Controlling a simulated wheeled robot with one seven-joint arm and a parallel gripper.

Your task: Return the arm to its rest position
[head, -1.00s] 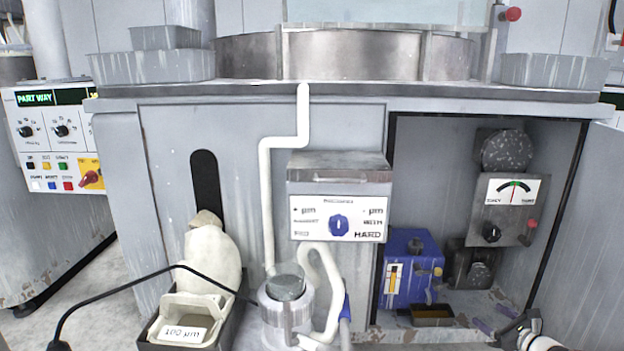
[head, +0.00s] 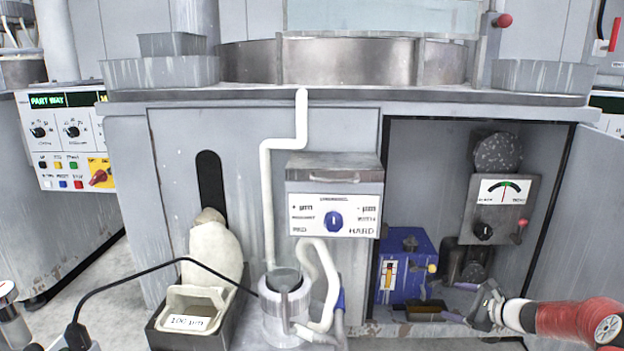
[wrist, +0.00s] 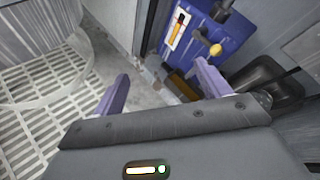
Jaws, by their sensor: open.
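My gripper (head: 460,302) is at the lower right of the head view, in front of the open cabinet bay, with my red and white arm behind it. Its two purple fingers stand apart in the wrist view (wrist: 162,75), with nothing held between them. The blue unit (head: 405,265) in the cabinet is just beyond the fingers and shows at the top of the wrist view (wrist: 205,35). No rest position is marked in the frames.
The cabinet door (head: 580,220) stands open at the right. A small brown tray (head: 425,311) lies before the blue unit. A grey cylindrical pot (head: 285,312) with white hose and a labelled bin (head: 190,320) stand left. A black cable crosses the lower left.

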